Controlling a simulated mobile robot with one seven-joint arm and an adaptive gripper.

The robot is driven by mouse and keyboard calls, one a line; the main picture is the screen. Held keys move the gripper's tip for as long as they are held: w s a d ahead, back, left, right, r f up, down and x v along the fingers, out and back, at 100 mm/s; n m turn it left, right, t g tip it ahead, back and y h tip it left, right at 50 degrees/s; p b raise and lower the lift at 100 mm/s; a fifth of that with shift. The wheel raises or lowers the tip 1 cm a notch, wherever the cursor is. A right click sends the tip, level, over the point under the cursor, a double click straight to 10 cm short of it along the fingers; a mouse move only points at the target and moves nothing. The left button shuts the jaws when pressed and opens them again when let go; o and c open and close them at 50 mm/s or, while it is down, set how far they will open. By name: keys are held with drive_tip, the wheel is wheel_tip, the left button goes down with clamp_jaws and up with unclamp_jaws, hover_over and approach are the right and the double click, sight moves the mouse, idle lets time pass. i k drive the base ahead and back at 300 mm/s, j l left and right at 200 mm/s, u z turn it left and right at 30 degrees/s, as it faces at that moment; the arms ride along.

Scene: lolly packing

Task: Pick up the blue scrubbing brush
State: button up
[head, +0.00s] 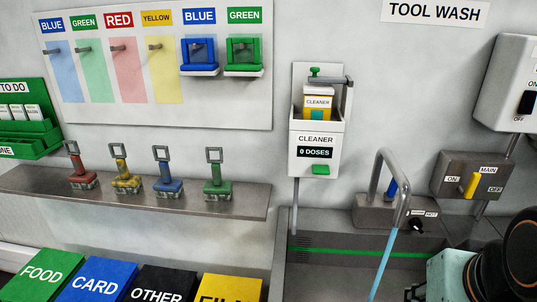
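A blue brush (168,180) stands upright on the grey wall shelf (140,206), with a grey square loop on top and a bristly base. It is between a yellow brush (124,180) on its left and a green brush (217,185) on its right. A red brush (80,178) stands at the far left of the row. Part of my arm shows at the lower right, well away from the shelf. I cannot make out my gripper or its fingers.
A blue tool (200,57) and a green tool (244,57) hang on the pegboard (130,105). Bins, including the blue CARD bin (97,281), stand below the shelf. A cleaner dispenser (317,140) and a sink (330,270) with running tap (401,200) are right.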

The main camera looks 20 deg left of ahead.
sight(167, 187)
drive_tip(key=k+j+z, duration=0.1)
drive_tip(key=k+j, duration=0.55)
drive_tip(key=j, duration=0.2)
drive_tip(key=k+j+z, duration=0.1)
drive_tip(key=j, duration=0.65)
drive_tip(key=k+j+z, duration=0.15)
drive_tip(key=j, duration=0.25)
